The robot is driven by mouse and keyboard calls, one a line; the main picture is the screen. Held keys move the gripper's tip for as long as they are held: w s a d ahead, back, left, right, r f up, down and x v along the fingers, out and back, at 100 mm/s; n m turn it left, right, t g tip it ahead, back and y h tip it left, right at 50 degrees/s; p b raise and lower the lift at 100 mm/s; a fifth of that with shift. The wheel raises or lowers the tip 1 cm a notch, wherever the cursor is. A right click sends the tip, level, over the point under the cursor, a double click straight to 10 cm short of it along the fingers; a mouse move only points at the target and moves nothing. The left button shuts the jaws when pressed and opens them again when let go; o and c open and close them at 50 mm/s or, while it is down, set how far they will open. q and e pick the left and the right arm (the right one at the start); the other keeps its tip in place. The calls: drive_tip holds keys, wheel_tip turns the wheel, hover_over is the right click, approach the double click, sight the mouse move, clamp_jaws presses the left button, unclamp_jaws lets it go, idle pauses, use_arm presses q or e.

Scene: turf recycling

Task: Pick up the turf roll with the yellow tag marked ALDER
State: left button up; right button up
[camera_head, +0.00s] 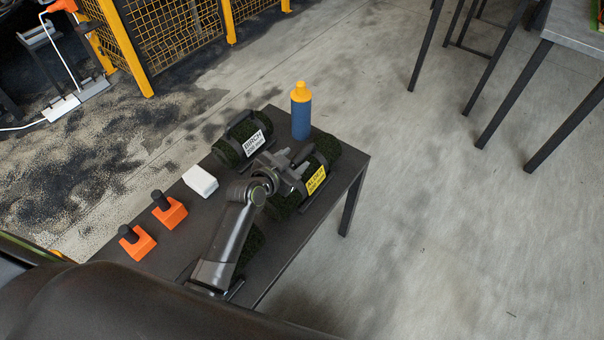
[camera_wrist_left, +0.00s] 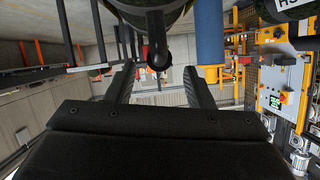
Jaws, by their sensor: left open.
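The ALDER turf roll (camera_head: 325,150) is dark green with a yellow tag (camera_head: 316,180) and lies on the dark table (camera_head: 185,245). My left gripper (camera_head: 293,165) is over this roll at its dark handle and hides part of it. In the left wrist view, the roll (camera_wrist_left: 140,8) is at the top edge. Its dark handle (camera_wrist_left: 157,52) shows between the two spread fingers of my left gripper (camera_wrist_left: 158,78), with gaps on both sides. The left gripper is open. I do not see my right gripper.
The BIRCH roll (camera_head: 232,152), with a white tag, lies behind. A blue bottle (camera_head: 301,118) with a yellow cap stands close to both rolls. Another roll (camera_head: 252,243) is partly under my left arm. A white block (camera_head: 200,181) and orange blocks (camera_head: 168,214) are at left.

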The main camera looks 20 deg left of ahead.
sight(300, 155)
use_arm(q)
drive_tip(key=shift+x, duration=1.8)
drive_tip(key=shift+f, duration=0.15)
clamp_jaws()
drive_tip(key=shift+s, duration=0.1)
drive_tip(key=shift+r, duration=0.25)
